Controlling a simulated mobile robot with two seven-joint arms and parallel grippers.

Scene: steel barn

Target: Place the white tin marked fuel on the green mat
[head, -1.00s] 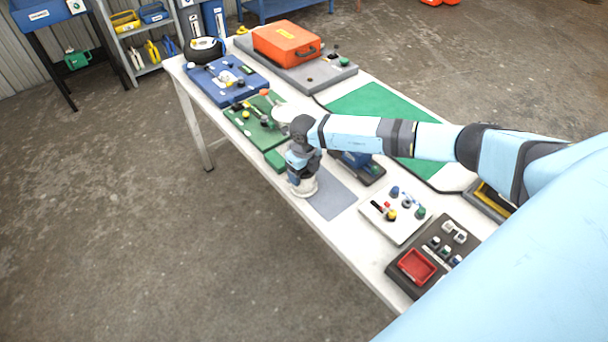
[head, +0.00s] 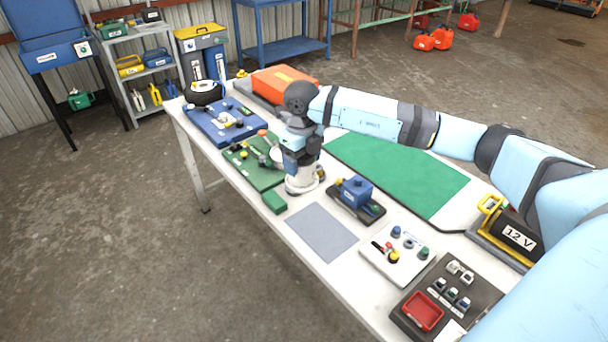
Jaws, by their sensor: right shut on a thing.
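My right gripper (head: 302,168) points down over the table, left of the green mat. It is shut on the white tin (head: 302,187), of which only a round, pale lower part shows below the jaws. The fuel marking cannot be read, and I cannot tell how far the tin is above the table. The green mat (head: 400,172) lies flat and bare at the back right of the gripper, partly behind my right arm. My left gripper is not in view.
A blue device on a dark base (head: 356,198) stands right of the tin. A grey mat (head: 322,231) lies bare in front. A green tool board (head: 250,168) and small green block (head: 274,201) are left. A yellow-framed 12 V battery (head: 512,238) stands at the right.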

